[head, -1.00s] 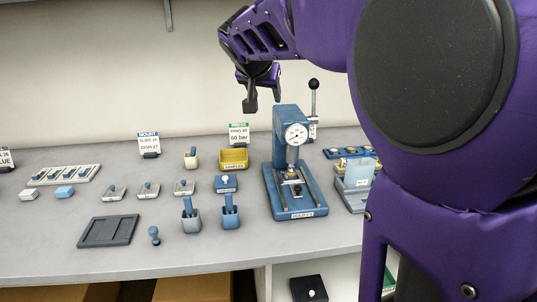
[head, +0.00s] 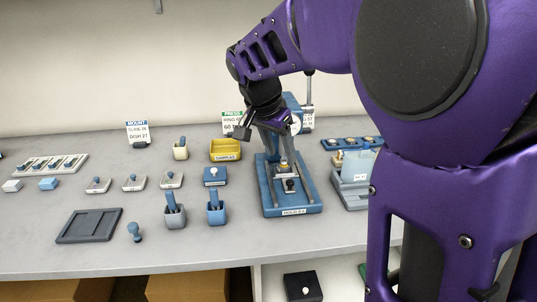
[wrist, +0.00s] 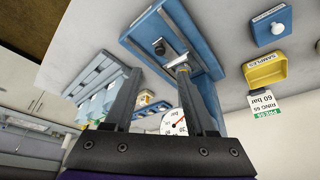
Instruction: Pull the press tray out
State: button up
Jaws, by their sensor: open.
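The blue press (head: 268,190) stands on the bench at centre right in the head view. Its press tray (head: 287,172), a small silver plate with a black knob (head: 290,185) at the front, sits low in the base. In the wrist view the black knob (wrist: 159,47) and the silver tray part (wrist: 178,62) show upside down, beyond the fingertips. My gripper (head: 268,131) is open and empty, in front of the press's upper body and above the tray. It also shows in the wrist view (wrist: 160,70). The knob is apart from the fingers. My gripper and arm hide much of the press column.
A yellow samples bin (head: 226,150) and a blue block with a white knob (head: 214,176) stand left of the press. A blue-grey holder (head: 351,190) stands close on its right. The bench (head: 255,243) is clear in front of the press.

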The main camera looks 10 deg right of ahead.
aim_at(290, 181)
jog(key=b+x, duration=0.1)
jog(key=x, duration=1)
jog(key=shift+r, duration=0.1)
grip_shut()
dwell(1.0)
